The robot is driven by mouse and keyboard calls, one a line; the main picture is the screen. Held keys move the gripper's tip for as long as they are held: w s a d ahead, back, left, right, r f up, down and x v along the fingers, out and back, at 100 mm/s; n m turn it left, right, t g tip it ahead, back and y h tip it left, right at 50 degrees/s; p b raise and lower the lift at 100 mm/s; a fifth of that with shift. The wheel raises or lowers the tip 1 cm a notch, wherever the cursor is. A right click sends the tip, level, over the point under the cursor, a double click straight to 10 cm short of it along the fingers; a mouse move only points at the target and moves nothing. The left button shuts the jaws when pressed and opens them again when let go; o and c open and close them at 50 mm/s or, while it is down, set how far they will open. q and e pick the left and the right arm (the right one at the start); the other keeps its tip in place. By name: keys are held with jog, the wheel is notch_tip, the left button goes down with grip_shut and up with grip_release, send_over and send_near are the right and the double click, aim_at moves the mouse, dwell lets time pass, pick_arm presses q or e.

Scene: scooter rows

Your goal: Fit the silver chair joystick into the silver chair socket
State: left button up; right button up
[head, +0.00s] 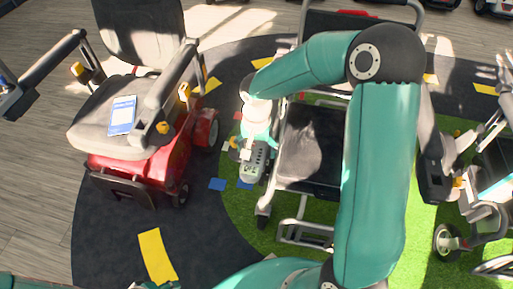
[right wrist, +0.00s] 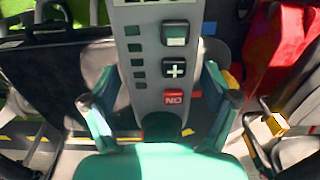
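The silver chair joystick, a grey control panel (head: 255,163), is near the left side of the silver-framed chair (head: 312,150) in the head view. In the right wrist view the panel (right wrist: 150,60) shows a red button, a plus button and a column of dark marks. My right gripper (head: 258,142) has a finger on each side of the panel and is shut on it; both fingers show in the wrist view (right wrist: 158,92). The silver chair socket cannot be made out; the gripper and arm hide part of that side. My left gripper is out of view.
A red scooter (head: 145,165) with a grey seat and a blue-white card (head: 122,115) stands on the left. Another wheeled chair (head: 490,180) is at the right edge. My right arm covers part of the silver chair.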

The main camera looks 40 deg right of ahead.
notch_tip(320, 180, up, 12)
dwell(0.7)
jog(key=shift+f, duration=0.1)
dwell(0.3)
